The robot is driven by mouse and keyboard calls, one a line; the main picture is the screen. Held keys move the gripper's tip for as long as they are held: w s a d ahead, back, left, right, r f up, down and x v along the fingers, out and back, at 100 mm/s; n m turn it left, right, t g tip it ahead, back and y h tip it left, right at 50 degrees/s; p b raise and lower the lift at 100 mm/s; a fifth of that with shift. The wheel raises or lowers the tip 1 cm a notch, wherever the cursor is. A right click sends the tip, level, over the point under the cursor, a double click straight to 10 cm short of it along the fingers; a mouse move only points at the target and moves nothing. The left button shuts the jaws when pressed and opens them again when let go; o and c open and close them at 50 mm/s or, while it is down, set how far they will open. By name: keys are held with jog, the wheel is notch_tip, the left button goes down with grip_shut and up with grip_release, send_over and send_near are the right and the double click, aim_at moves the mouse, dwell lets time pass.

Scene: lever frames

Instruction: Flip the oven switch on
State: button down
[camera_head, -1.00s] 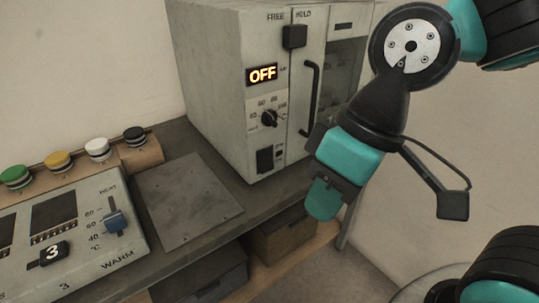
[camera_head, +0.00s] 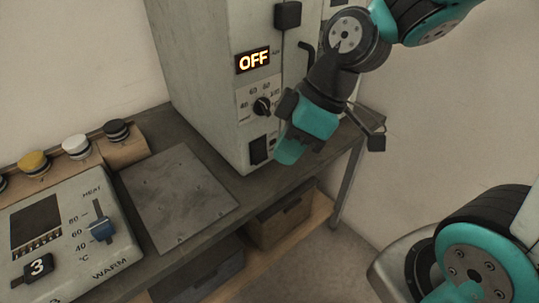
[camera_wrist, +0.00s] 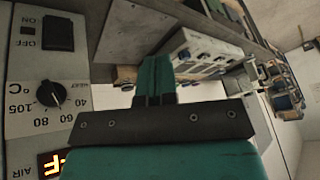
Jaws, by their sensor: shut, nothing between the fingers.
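The oven (camera_head: 205,75) is a pale upright cabinet whose display (camera_head: 253,60) reads OFF. Its black rocker switch (camera_head: 259,150) sits low on the front, under the round temperature knob (camera_head: 262,106). In the wrist view the switch (camera_wrist: 58,33) is at the upper left, with ON and OFF printed beside it, and the knob (camera_wrist: 51,93) lies below it. My gripper (camera_head: 285,158) is shut and empty, just right of the switch in the head view. The fingertips also show in the wrist view (camera_wrist: 156,65), apart from the switch. I cannot tell their exact distance from the panel.
A flat metal plate (camera_head: 178,198) lies on the bench left of the oven. A heater panel with a blue slider (camera_head: 102,229) and several coloured buttons stand farther left. The oven door handle (camera_head: 305,62) is close behind my arm. A box (camera_head: 280,220) sits below.

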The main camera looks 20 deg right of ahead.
aim_at(260, 152)
jog(key=w+d+f+n+t+p, duration=0.2)
jog(key=w+d+f+n+t, duration=0.1)
jog(key=w+d+f+n, duration=0.5)
notch_tip(260, 152, down, 2)
jog(key=shift+w+d+f, duration=0.1)
jog(key=shift+w+d, duration=0.85)
jog(key=shift+w, duration=0.1)
jog(key=x, duration=0.3)
jog(key=p+x, duration=0.1)
jog(key=x, duration=0.5)
jog(key=shift+a+f, duration=0.15)
jog(key=shift+a, duration=0.25)
jog(key=w, duration=0.1)
jog(key=w+p, duration=0.1)
jog(key=w+a+p, duration=0.1)
jog(key=shift+w+f, duration=0.1)
jog(key=shift+f, duration=0.2)
jog(key=shift+w+a+f, duration=0.1)
jog(key=shift+w+a, duration=0.1)
jog(key=shift+w, duration=0.25)
